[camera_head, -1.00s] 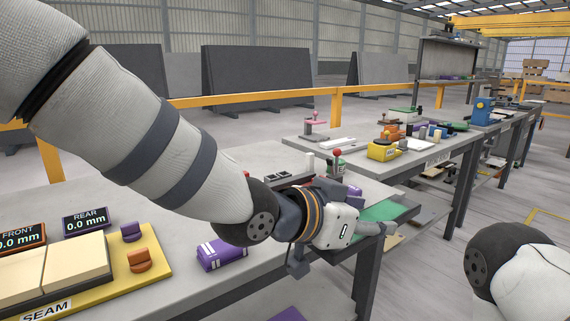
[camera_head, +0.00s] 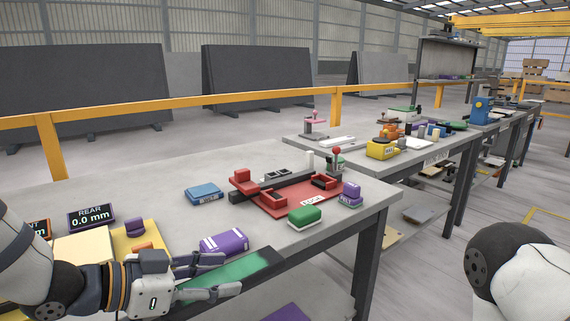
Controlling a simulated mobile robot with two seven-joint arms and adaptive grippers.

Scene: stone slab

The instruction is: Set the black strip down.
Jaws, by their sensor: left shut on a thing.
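The black strip (camera_head: 268,257) has dark edges and a wide green upper face. In the head view it lies lengthwise from lower left to upper right, near the front edge of the near workbench. My left gripper (camera_head: 222,275) is at lower left, with its two pale fingers shut on the strip's left part. The fingers hide some of it. I cannot tell whether its underside touches the bench. Of my right arm, only a dark joint and white casing show at lower right; its gripper is out of view.
On the near workbench (camera_head: 355,214), a purple block (camera_head: 224,242) lies just behind the strip. A red fixture (camera_head: 290,203) with a dark bar stands farther back, with a green block (camera_head: 305,217) in front and a blue block (camera_head: 204,194) to its left. A yellow seam board (camera_head: 150,240) is at left.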

